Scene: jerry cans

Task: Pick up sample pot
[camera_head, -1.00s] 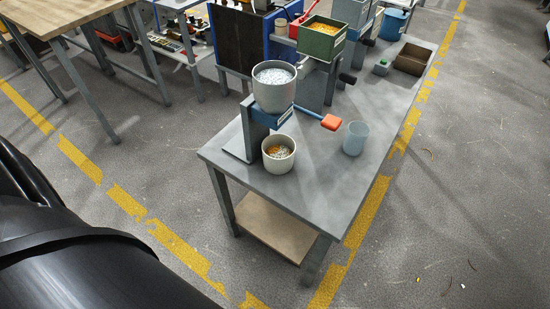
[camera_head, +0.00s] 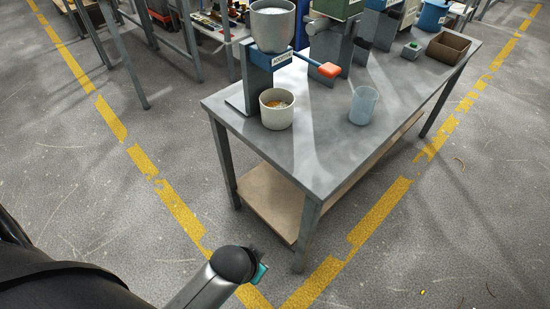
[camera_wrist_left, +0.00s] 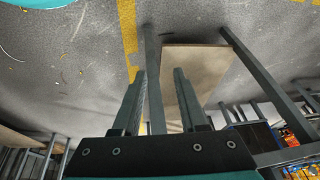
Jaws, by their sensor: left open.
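A pale pot (camera_head: 277,112) with orange-brown contents stands upright below the dispenser on the grey table. A translucent bluish cup (camera_head: 362,106) stands upright to its right. No label shows which is the sample pot. My left arm comes in at the bottom left. The teal part of my left gripper (camera_head: 259,272) shows low in front of the table's near corner, its fingers hidden there. In the left wrist view my left gripper (camera_wrist_left: 158,85) is open with nothing between its fingers, apart from both vessels. My right gripper is out of view.
The dispenser (camera_head: 273,30) has a grey hopper and an orange-ended lever (camera_head: 328,70) reaching toward the cup. The table (camera_head: 320,150) has a lower shelf (camera_head: 270,202) and clear top around the cup. A brown box (camera_head: 448,47) stands at the far end.

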